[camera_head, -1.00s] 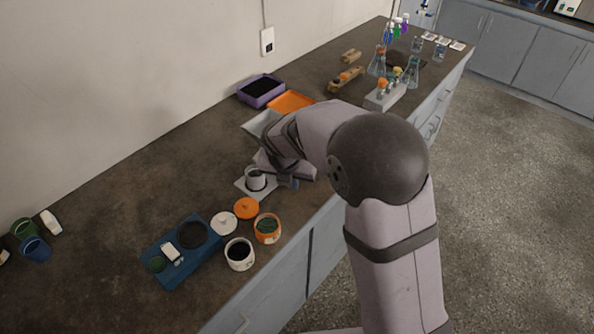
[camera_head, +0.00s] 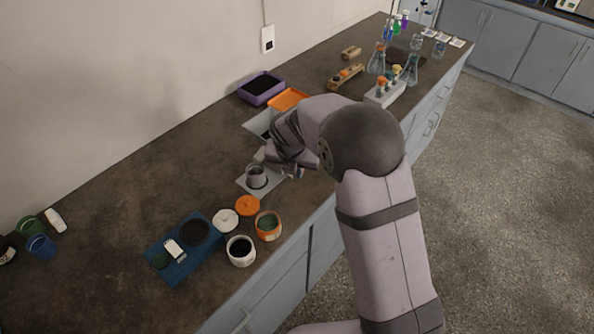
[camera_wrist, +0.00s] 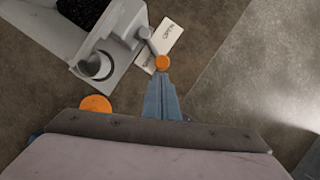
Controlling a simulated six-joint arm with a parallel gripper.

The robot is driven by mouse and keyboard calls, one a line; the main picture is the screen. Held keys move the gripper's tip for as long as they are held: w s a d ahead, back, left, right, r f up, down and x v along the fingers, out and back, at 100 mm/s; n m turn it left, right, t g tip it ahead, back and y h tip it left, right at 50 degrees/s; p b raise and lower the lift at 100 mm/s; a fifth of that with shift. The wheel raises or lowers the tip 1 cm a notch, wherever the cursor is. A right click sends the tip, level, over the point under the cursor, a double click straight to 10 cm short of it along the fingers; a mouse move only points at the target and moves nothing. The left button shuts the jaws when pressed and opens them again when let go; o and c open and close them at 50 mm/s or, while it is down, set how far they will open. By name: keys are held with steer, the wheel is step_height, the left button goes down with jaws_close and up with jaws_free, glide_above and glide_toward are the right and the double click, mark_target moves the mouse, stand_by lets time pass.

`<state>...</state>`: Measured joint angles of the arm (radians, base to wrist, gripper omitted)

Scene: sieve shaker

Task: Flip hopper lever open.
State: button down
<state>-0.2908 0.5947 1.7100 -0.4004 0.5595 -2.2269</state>
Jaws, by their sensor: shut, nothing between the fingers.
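The hopper (camera_wrist: 122,28) is a grey housing with black material inside, at the upper left of the wrist view. Its lever (camera_wrist: 152,46) is a short grey arm with an orange knob (camera_wrist: 162,63), lying across a white label (camera_wrist: 170,34) that reads OPEN at its far end. The label's other word is partly hidden. My gripper (camera_wrist: 161,80) is shut and empty, with its tips right at the knob; whether they touch cannot be told. In the head view my arm hides the lever and most of the hopper.
A grey cup (camera_head: 256,172) stands on a pale plate beside the hopper. An orange lid (camera_head: 247,205), a white lid (camera_head: 225,220), two jars (camera_head: 240,251) and a blue tray (camera_head: 178,268) stand nearer. A purple bin (camera_head: 261,90) and an orange tray (camera_head: 289,98) lie beyond.

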steer(key=shift+d+r+p, duration=0.1)
steer(key=shift+d+p, duration=0.45)
steer(key=shift+p, duration=0.25)
steer(key=w+d+p, duration=0.4)
steer(key=d+p, duration=0.1)
steer(key=p, duration=0.4)
steer(key=shift+d, duration=0.2)
steer(key=shift+s+a, duration=0.1)
steer(key=shift+a, duration=0.1)
stand_by(1.2)
steer(key=shift+s+a, duration=0.1)
steer(key=shift+a, duration=0.5)
